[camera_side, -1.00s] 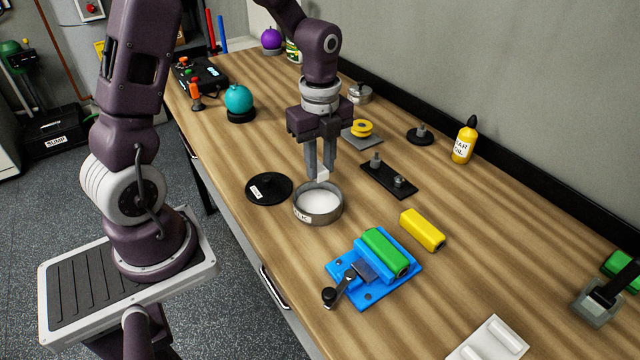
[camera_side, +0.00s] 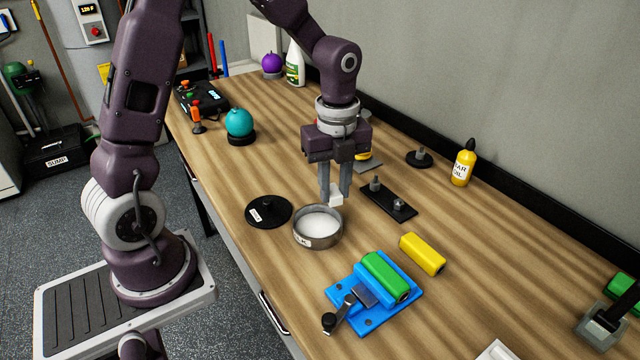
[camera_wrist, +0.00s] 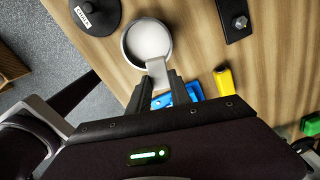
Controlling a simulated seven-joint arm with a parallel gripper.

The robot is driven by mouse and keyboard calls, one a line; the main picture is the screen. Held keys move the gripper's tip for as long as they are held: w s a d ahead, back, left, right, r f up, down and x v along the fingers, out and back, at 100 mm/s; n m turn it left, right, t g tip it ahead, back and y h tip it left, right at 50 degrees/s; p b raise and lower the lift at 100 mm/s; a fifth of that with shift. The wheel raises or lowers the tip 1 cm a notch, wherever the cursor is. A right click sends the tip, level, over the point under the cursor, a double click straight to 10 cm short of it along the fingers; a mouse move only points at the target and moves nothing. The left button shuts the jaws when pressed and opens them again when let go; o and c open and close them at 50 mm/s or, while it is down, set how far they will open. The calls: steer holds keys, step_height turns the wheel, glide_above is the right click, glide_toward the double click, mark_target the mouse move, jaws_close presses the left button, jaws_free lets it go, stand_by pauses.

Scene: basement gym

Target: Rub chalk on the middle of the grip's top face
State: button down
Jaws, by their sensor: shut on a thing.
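My gripper (camera_side: 335,194) is shut on a white chalk block (camera_side: 336,200) and holds it over the far right rim of a round metal bowl. The block also shows in the wrist view (camera_wrist: 157,70), overlapping the bowl's rim in the picture. The bowl (camera_side: 318,239) is labelled and holds white powder. The green grip (camera_side: 385,277) lies in a blue clamp fixture (camera_side: 407,303) with a black-knobbed crank, nearer the camera and to the right of the bowl. Its top face is bare green. In the wrist view my fingers hide most of the blue fixture (camera_wrist: 195,90).
A yellow block (camera_side: 422,254) lies beyond the fixture. A black plate with bolts (camera_side: 389,203) stands right of my gripper. A black round lid (camera_side: 268,211) lies left of the bowl. A yellow bottle (camera_side: 463,165) stands near the wall. Bare table lies right of the yellow block.

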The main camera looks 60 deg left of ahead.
mark_target(371, 256)
steer(key=d+r+m, duration=0.3)
steer(key=d+m, duration=0.4)
steer(key=d, duration=0.4)
steer(key=shift+w+f, duration=0.15)
steer(key=shift+f, duration=1.9)
steer(key=shift+w+f, duration=0.15)
steer(key=shift+f, duration=1.85)
steer(key=shift+d+f, duration=0.2)
steer(key=shift+d, duration=0.1)
steer(key=shift+d+f, duration=0.2)
steer(key=shift+d, duration=0.25)
steer(key=shift+d+r, duration=0.15)
steer(key=shift+d, duration=3.95)
steer(key=shift+a, duration=4.9)
step_height(371, 256, up, 8)
